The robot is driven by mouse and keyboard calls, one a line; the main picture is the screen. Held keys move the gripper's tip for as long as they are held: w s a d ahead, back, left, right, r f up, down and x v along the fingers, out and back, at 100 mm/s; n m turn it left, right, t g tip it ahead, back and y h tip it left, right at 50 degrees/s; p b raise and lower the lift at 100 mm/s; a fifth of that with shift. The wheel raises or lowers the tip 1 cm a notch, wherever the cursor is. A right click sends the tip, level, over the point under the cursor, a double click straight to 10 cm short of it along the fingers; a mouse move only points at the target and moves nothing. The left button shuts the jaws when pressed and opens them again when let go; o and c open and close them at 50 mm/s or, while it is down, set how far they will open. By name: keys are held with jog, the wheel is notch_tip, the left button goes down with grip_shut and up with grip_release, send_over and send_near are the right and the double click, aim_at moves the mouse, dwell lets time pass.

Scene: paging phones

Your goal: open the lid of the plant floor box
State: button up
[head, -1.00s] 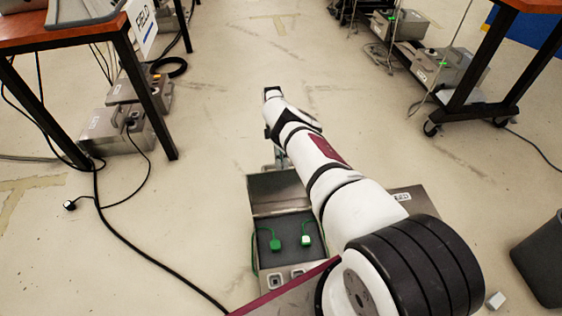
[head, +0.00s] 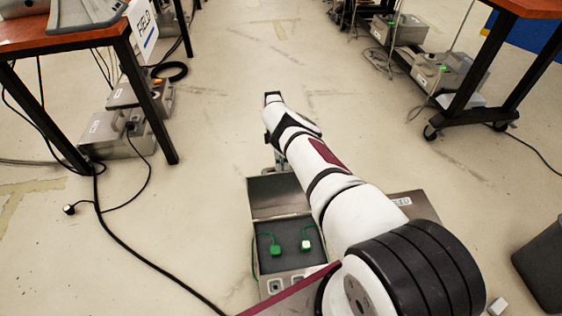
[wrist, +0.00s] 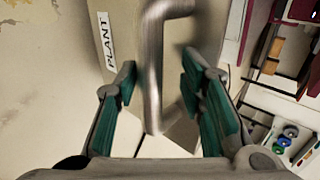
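The plant floor box (head: 259,262) sits on the floor below my arm, with its lid (head: 280,196) standing raised at the far side. Inside its dark well lie two green plugs (head: 276,249) on green cables. In the wrist view, the lid's outer face (wrist: 128,28) carries a PLANT label (wrist: 103,41) and a bent metal handle (wrist: 153,80). My gripper (wrist: 160,68) is open, with one green-padded finger on each side of the handle and gaps showing. In the head view, my gripper is mostly hidden behind the lid and forearm.
Another metal box (head: 418,208) sits right of the plant box, partly under my arm. A grey bin (head: 541,262) stands at the right. Tables with dark legs (head: 152,92) stand left and right. A black cable (head: 125,240) crosses the left floor.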

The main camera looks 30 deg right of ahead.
notch_tip(320, 180, up, 10)
jog(key=shift+f, duration=0.1)
dwell(0.4)
dwell(0.5)
